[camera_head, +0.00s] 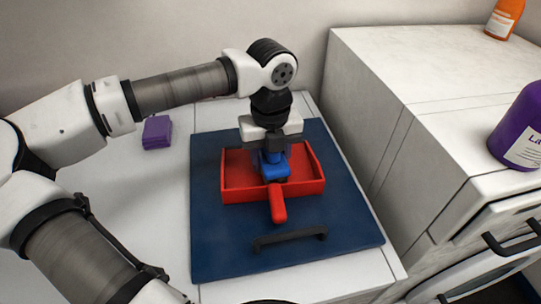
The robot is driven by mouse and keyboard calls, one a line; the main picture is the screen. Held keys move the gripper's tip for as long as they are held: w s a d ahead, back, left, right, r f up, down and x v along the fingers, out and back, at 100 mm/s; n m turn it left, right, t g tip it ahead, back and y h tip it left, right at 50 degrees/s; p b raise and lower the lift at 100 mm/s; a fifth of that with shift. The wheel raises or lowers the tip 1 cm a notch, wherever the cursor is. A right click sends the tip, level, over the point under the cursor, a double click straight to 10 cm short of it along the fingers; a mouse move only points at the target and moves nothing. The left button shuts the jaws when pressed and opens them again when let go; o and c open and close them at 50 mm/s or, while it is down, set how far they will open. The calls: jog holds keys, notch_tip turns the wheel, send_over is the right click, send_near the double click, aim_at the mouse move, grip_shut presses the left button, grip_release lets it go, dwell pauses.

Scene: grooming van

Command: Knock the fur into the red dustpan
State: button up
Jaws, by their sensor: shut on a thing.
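The red dustpan (236,177) lies on a dark blue mat (215,245), its handle pointing toward the near side. My gripper (271,150) points down over the middle of the dustpan. It is shut on a blue tool (272,168), which is at or just above the dustpan's near wall. I cannot tell whether they touch. The tool's far part is hidden by my gripper. I cannot make out any fur; part of the dustpan's floor is hidden behind my gripper and the tool.
A dark bar-shaped handle (290,238) lies in front of the dustpan. Folded purple cloths (157,132) lie on the white top at left. A higher white cabinet (400,75) stands at right, with a purple bottle (520,130) and an orange bottle (504,18) on it.

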jog(key=shift+r+p, duration=1.2)
jog(key=shift+r, duration=1.8)
jog(key=shift+f, duration=0.1)
